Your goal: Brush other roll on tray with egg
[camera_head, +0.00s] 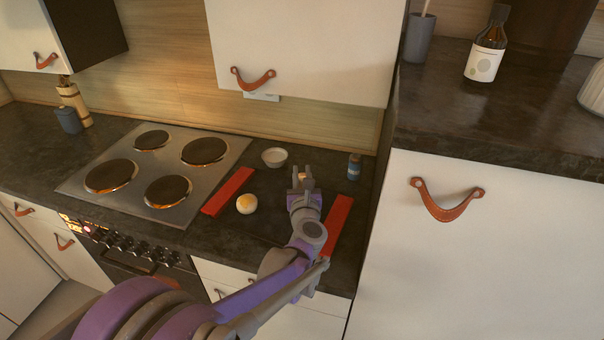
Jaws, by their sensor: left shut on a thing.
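A pale round roll (247,203) with a yellowish top sits at the left on a dark tray with a red left end (228,191) and a red right end (340,224). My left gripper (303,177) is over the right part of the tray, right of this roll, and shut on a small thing. I cannot make out what it holds. A bit of tan shows at its fingertips; I cannot tell whether this is the held thing or another roll behind. No brush can be made out. A small white bowl (274,157) stands behind the tray. My right gripper is not in view.
A stove (158,172) with dark hotplates lies left of the tray. A small blue bottle (354,167) stands at the back right. A tall white cabinet (470,250) bounds the right side. A wall cupboard (310,45) hangs above the counter.

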